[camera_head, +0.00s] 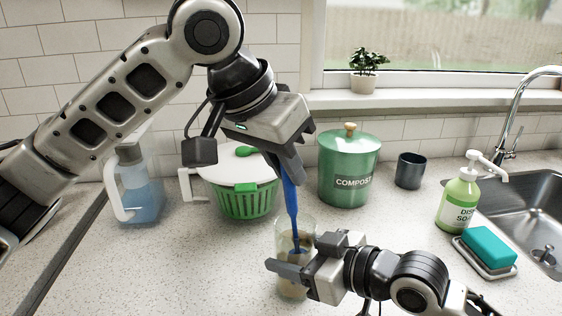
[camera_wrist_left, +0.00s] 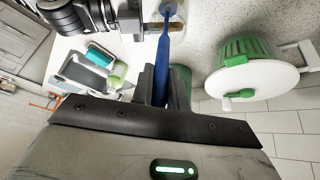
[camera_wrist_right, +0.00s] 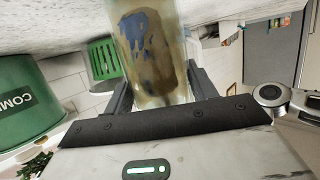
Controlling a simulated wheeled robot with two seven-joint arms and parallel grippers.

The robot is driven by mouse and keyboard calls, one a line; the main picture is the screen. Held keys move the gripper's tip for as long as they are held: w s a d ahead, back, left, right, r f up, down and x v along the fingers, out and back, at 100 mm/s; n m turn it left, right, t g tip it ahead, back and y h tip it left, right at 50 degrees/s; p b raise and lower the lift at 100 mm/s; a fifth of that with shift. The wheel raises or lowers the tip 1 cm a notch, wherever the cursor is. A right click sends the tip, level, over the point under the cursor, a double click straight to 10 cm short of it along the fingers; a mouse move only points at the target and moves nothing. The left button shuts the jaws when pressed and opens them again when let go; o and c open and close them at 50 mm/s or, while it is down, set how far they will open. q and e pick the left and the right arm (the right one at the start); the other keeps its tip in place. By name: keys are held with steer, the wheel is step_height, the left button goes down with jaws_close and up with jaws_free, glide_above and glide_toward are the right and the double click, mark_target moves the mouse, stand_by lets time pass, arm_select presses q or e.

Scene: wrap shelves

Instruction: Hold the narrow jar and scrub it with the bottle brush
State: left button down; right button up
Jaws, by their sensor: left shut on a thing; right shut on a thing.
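The narrow jar (camera_head: 309,236) is clear glass with brownish smears and stands upright on the counter. My right gripper (camera_head: 290,272) is shut on the jar from the right, around its lower part. The right wrist view shows the stained jar (camera_wrist_right: 150,50) between the fingers, with a blue shape inside. My left gripper (camera_head: 287,168) is above the jar, shut on the blue handle of the bottle brush (camera_head: 290,200). The brush points down and its lower end is inside the jar. The brush handle also shows in the left wrist view (camera_wrist_left: 162,65). The bristles are hard to make out.
A green and white salad spinner (camera_head: 245,200), a blue-filled pitcher (camera_head: 140,190) and a green compost bin (camera_head: 349,170) stand behind. A dark cup (camera_head: 410,170), soap bottle (camera_head: 459,200), teal sponge (camera_head: 489,246) and sink (camera_head: 535,195) are at the right.

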arm_select(q)
steer(key=shift+r, duration=3)
steer(key=shift+f, duration=3)
steer(key=shift+w+a, duration=0.1)
steer(key=shift+a, duration=0.05)
steer(key=shift+w+a, duration=0.15)
steer(key=shift+a, duration=0.2)
steer(key=shift+r, duration=0.1)
step_height(320, 180, up, 17)
